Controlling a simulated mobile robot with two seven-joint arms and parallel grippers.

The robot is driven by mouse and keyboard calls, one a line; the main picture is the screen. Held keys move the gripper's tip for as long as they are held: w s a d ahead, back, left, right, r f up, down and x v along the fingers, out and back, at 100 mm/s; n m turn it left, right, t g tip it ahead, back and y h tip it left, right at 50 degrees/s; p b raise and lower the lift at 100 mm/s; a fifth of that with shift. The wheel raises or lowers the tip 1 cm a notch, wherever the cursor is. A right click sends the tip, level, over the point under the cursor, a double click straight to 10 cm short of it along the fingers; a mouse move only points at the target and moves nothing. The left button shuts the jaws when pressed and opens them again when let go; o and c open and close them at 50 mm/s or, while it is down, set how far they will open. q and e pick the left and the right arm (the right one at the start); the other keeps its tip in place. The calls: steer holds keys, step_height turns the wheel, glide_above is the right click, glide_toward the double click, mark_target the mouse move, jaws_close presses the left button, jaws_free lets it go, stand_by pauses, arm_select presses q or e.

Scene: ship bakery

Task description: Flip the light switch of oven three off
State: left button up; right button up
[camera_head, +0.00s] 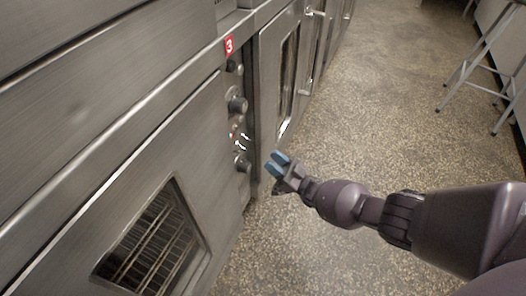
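Oven three is the steel oven at the left, with a red label "3" (229,44) at the top of its narrow control panel (236,110). The panel carries round knobs, an upper one (238,104) and a lower one (243,164). Between them sit small bright toggle switches (240,139); which is the light switch and how it is set are too small to tell. My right gripper (277,163) is to the right of the lower knob, apart from the panel as it appears. Its blue fingertips lie close together with nothing between them. My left gripper is not in view.
The oven's door with a window (155,240) and racks inside fills the lower left. Another steel oven (285,75) stands beyond the panel. The speckled floor (370,90) is clear in the middle. A metal stool (480,70) stands at the upper right.

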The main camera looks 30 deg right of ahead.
steer(key=shift+v, duration=1.7)
